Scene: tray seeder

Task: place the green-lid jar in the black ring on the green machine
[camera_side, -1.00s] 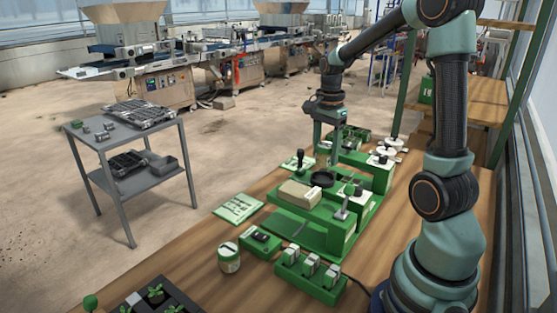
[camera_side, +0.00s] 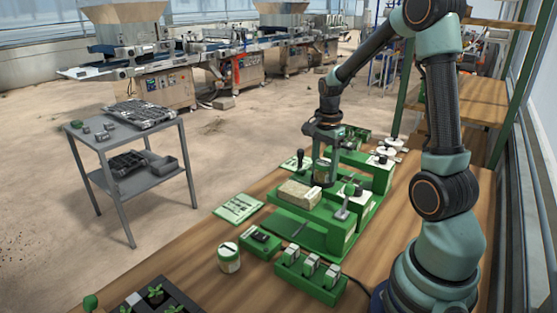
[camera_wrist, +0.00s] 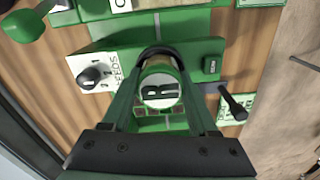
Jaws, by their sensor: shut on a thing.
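My gripper (camera_side: 323,172) is shut on a jar (camera_side: 322,174), at the black ring on the green machine (camera_side: 325,225). In the wrist view the jar (camera_wrist: 160,88) shows a green lid with a round white label bearing a dark letter. It sits between the two fingers of my gripper (camera_wrist: 160,98). The black ring (camera_wrist: 166,52) shows as a dark arc behind the jar's far side. The rest of the ring is hidden by the jar and fingers. I cannot tell whether the jar rests on the ring's floor.
A green card (camera_side: 238,208) lies on the wooden bench.

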